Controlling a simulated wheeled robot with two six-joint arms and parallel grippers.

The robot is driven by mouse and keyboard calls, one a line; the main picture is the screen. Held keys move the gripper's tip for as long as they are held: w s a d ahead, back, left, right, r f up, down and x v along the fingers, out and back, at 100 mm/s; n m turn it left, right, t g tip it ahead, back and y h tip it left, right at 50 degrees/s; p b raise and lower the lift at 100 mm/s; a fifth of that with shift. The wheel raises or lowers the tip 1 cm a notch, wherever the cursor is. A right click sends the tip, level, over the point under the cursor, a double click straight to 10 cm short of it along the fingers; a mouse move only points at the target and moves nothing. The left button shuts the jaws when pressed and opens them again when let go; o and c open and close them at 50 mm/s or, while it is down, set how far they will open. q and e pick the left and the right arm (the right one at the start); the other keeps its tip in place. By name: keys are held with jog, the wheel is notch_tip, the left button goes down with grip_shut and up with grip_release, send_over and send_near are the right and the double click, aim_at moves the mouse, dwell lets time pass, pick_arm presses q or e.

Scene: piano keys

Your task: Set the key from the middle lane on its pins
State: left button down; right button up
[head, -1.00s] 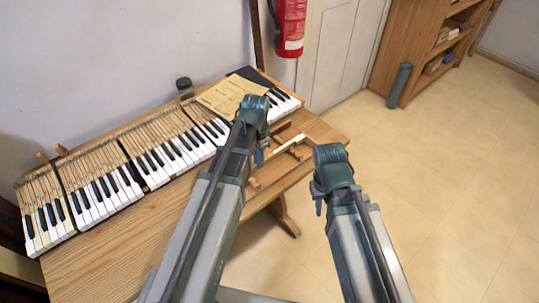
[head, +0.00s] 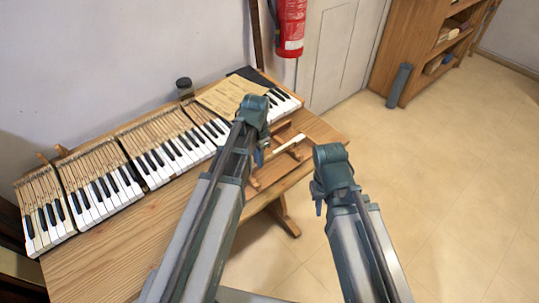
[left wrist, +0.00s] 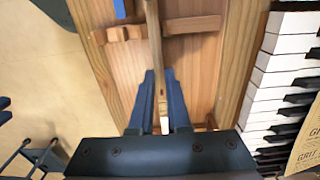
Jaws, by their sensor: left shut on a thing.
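A long, narrow wooden key (left wrist: 153,40) lies between the two blue fingers of my left gripper (left wrist: 160,95) in the left wrist view, and they are shut on it. Its pale end (left wrist: 165,125) points back toward the gripper's palm. In the head view my left gripper (head: 259,157) is over the right part of the table, largely hidden by my arm. A white-topped key end (head: 289,143) shows just right of it, over a wooden rack (head: 254,183). My right gripper (head: 318,208) hangs off the table's front edge, and its fingers are too small to judge. The pins cannot be made out.
A keyboard (head: 105,200) in several sections runs along the back of the wooden table (head: 130,250), with a paper sheet (head: 226,97) on it. A dark jar (head: 184,86) stands behind. Rack crossbars (left wrist: 190,25) lie under the held key. The table's front left is clear.

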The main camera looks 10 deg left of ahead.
pick_arm(q)
jog(key=shift+r, duration=0.1)
jog(key=shift+r+p, duration=1.7)
jog(key=shift+p, duration=0.1)
notch_tip(320, 180, up, 5)
jog(key=p, duration=0.5)
